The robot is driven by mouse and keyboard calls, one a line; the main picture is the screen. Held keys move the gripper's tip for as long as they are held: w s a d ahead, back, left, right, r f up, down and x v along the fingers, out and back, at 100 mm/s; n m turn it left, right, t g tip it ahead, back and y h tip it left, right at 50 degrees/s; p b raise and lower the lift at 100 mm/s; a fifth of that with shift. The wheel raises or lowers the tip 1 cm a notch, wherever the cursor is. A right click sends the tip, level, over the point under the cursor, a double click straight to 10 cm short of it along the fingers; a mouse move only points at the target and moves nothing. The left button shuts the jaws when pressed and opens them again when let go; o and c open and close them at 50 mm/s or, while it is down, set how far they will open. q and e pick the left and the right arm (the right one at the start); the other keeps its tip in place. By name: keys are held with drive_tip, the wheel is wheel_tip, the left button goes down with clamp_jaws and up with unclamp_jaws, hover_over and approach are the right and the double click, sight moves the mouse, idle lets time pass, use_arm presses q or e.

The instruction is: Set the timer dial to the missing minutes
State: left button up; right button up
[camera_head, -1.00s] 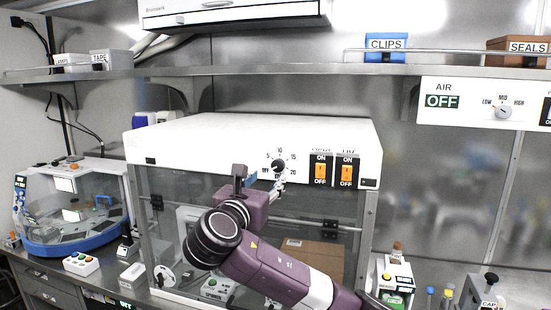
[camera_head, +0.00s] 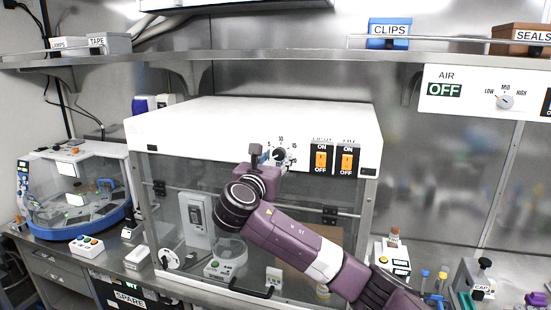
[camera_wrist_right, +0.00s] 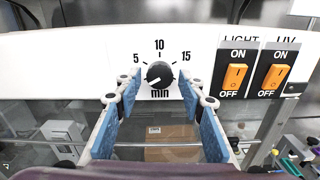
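The black timer dial (camera_head: 279,155) is on the white front panel of the hood. In the right wrist view the dial (camera_wrist_right: 160,74) shows the marks 5, 10 and 15 above it and "min" below. Its pointer seems to point to the lower left; the scale's lower ends are hidden by my fingers. My right gripper (camera_wrist_right: 157,97) is open, with blue-padded fingers to the left and right of the dial, apart from it. In the head view my right gripper (camera_head: 264,158) covers the dial's lower left. My left gripper is not in view.
LIGHT (camera_head: 321,160) and UV (camera_head: 347,160) orange switches sit just right of the dial. A glass front (camera_head: 170,205) lies below the panel. A shelf (camera_head: 290,58) with boxes runs above. The AIR knob (camera_head: 505,102) is at the right.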

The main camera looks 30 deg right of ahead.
drive_tip(key=c, duration=0.9)
drive_tip(key=shift+o, duration=0.2)
